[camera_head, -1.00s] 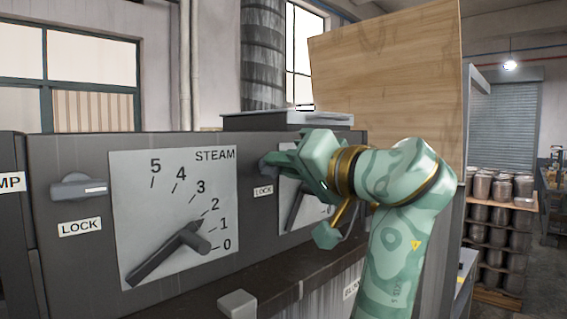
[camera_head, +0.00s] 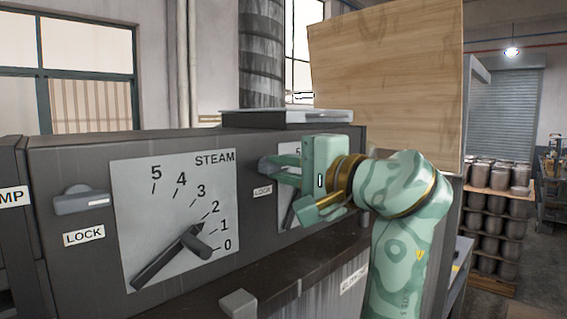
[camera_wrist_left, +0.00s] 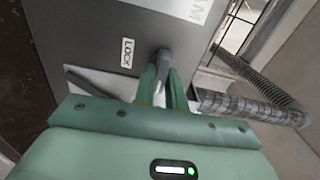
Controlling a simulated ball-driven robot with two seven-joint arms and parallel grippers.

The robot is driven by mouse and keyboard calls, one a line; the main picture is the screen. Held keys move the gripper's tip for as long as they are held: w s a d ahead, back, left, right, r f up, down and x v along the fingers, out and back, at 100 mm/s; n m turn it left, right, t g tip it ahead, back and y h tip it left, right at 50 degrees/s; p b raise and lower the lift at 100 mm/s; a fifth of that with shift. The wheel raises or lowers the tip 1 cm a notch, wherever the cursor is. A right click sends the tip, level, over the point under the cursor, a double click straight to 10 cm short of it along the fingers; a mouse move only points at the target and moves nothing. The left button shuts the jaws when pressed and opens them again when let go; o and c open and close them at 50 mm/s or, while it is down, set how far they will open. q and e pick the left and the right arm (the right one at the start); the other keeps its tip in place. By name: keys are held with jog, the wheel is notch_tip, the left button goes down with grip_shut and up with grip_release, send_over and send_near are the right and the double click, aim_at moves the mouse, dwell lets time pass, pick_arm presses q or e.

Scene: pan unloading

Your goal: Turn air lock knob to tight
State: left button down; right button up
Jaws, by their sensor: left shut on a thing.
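The grey lock knob (camera_head: 268,165) is on the dark panel above a LOCK label (camera_head: 263,192), partly hidden by my left gripper (camera_head: 277,169). In the left wrist view the knob (camera_wrist_left: 163,61) sits between the fingertips of my left gripper (camera_wrist_left: 162,78), which is shut on it. No "air lock" or "tight" wording is readable. My right gripper is not in view.
A second lock knob (camera_head: 82,201) is at the left of the panel. A steam dial (camera_head: 130,230) with a grey pointer lever stands between them. A second dial is mostly hidden behind my gripper. A wooden board (camera_head: 390,85) rises behind my arm.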

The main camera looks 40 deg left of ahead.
pick_arm(q)
jog(key=shift+m, duration=0.3)
jog(key=c, duration=1.4)
grip_release()
jog(key=shift+c, duration=0.2)
jog(key=shift+w, duration=0.1)
jog(key=shift+d, duration=0.1)
jog(key=s+d+b, duration=0.1)
jog(key=d+b, duration=0.2)
jog(key=d, duration=1.3)
jog(key=shift+s, duration=0.2)
jog(key=shift+d, duration=0.1)
